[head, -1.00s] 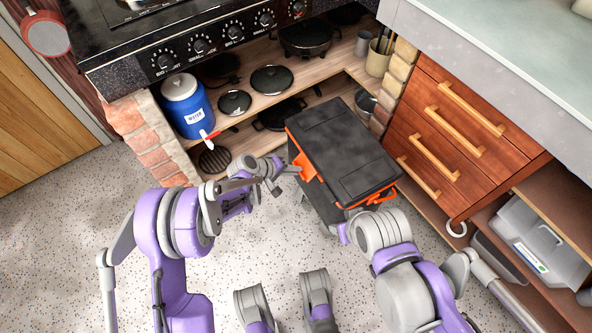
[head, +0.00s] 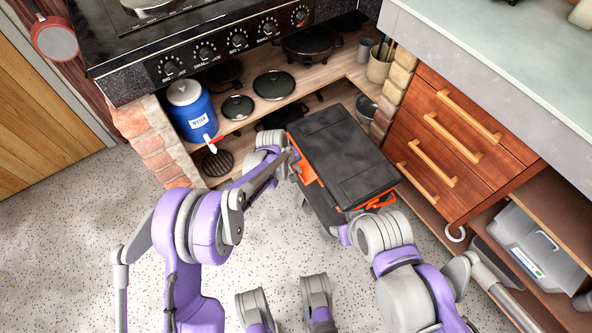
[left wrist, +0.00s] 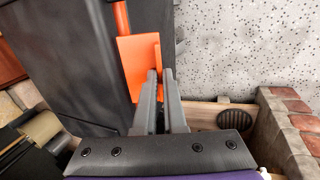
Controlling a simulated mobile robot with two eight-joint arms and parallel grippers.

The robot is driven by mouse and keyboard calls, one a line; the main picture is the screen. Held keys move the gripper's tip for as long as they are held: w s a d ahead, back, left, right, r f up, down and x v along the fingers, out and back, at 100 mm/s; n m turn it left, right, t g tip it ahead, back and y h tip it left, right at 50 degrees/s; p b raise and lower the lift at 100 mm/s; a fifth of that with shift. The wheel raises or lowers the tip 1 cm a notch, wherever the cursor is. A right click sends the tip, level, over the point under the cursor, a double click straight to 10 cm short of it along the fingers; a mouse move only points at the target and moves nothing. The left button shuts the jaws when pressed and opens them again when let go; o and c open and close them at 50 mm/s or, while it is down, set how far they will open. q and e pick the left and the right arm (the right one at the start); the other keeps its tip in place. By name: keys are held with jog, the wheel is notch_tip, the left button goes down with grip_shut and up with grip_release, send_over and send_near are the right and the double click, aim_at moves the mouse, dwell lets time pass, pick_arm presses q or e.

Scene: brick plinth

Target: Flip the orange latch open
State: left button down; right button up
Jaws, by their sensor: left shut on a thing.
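A black toolbox (head: 345,155) with orange fittings stands on the floor in front of the low shelf, lid down. The orange latch (head: 303,168) is on its left side in the head view. In the left wrist view the latch (left wrist: 138,66) is an orange plate with a raised tab, beside the dark box wall. My left gripper (head: 290,160) is at the latch. In the left wrist view its fingers (left wrist: 160,76) are shut on the latch's tab. My right arm (head: 385,238) reaches to the box's near right corner; its fingers are hidden.
A stove (head: 200,40) stands above the shelf, which holds a blue container (head: 191,110) and several pans. A brick plinth (head: 152,145) is left of the shelf. Wooden drawers (head: 450,140) stand close on the right. The floor (head: 90,230) at left is clear.

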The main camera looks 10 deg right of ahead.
pick_arm(q)
jog(key=c, duration=1)
grip_release()
jog(key=p+v, duration=0.2)
jog(key=v, duration=0.8)
jog(key=shift+a+r, duration=0.15)
jog(key=shift+r, duration=0.2)
